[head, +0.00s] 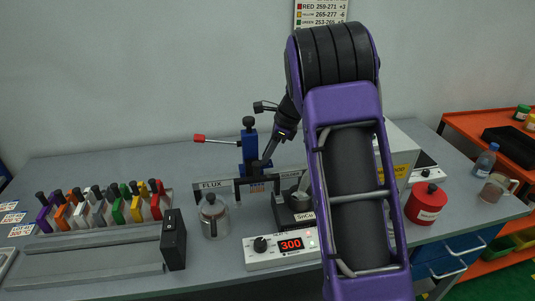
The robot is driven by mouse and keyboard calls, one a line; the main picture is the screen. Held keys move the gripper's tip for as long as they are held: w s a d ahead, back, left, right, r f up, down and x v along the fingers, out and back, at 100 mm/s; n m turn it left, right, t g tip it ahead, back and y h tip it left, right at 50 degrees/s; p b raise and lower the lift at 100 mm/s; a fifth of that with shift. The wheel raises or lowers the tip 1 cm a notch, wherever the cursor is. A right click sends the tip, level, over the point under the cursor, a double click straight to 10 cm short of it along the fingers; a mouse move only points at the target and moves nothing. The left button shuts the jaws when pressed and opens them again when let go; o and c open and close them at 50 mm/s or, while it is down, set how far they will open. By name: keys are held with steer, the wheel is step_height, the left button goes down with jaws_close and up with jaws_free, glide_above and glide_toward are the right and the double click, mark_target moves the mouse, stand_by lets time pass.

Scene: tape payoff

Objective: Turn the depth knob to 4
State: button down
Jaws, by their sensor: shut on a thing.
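A blue upright stand (248,146) with a black round knob (248,122) on top and a red-handled lever (199,138) rises behind the bar marked FLUX (212,185). My gripper (265,161) comes down from the upper right, its dark fingers at the right side of the blue stand. It is shut on a small part there, which the fingers hide; it looks to be the depth knob. No depth scale or number 4 can be read. A white control box (270,262) with a black dial (260,244) and a red 300 display stands in front.
My purple arm covers the right middle. A metal canister (213,216), a black switch box (173,240) and a rack (100,228) of several coloured handled pieces stand left. A red can (426,204) and a bottle (486,160) stand right. Bare grey bench lies at the back left.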

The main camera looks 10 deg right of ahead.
steer(key=n, duration=0.1)
steer(key=n+g, duration=0.1)
steer(key=n, duration=0.1)
steer(key=shift+w+d+n, duration=0.1)
steer(key=shift+w+n, duration=0.05)
steer(key=shift+n, duration=0.15)
steer(key=n+g, duration=0.2)
steer(key=n, duration=0.2)
steer(key=shift+w+n, duration=0.15)
steer(key=shift+n, duration=0.25)
stand_by(0.4)
steer(key=c, duration=0.8)
jaws_free()
steer(key=shift+o, duration=0.2)
steer(key=v, duration=1.2)
steer(key=shift+w, duration=0.2)
